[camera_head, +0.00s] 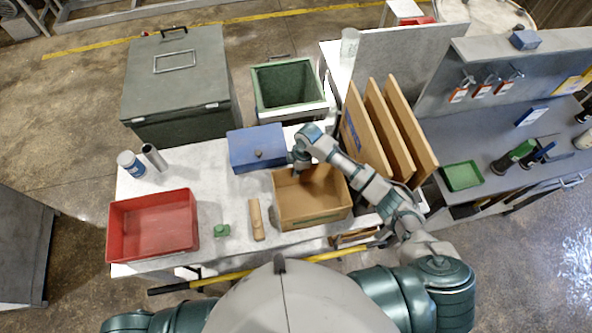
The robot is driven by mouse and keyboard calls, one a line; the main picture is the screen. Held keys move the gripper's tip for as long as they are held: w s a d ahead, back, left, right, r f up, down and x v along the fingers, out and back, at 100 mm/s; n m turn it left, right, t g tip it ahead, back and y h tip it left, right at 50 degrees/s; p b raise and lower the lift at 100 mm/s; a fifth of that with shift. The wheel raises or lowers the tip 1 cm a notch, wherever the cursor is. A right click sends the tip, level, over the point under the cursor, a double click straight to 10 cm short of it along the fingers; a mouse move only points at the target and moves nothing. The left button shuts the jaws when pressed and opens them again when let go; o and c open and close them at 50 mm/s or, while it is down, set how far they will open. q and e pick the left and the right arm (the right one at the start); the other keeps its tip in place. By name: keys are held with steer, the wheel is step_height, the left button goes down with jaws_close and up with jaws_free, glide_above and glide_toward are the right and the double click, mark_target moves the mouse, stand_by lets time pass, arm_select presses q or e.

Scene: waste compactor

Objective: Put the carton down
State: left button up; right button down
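The carton (312,219), an open brown box, sits on or just above the white table; I cannot tell which. It looks empty, with its open top facing up. My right arm reaches over its right side from the right. My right gripper (301,167) is at the carton's far rim, near the far left corner. The fingers are small and partly hidden, so I cannot tell whether they grip the wall. Of my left arm only a part shows at the bottom left, and its gripper is out of view.
A green bin (287,85) and a dark compactor-like box (178,75) stand behind. Upright brown panels (385,130) are right of the carton.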

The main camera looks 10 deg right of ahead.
steer(key=c, duration=1.3)
jaws_free()
steer(key=shift+d, duration=0.15)
steer(key=r, duration=0.3)
steer(key=d+r, duration=0.1)
steer(key=r, duration=0.3)
steer(key=d+r, duration=0.1)
steer(key=r, duration=0.3)
steer(key=shift+w+r, duration=0.1)
steer(key=shift+r, duration=0.35)
steer(key=shift+a, duration=0.1)
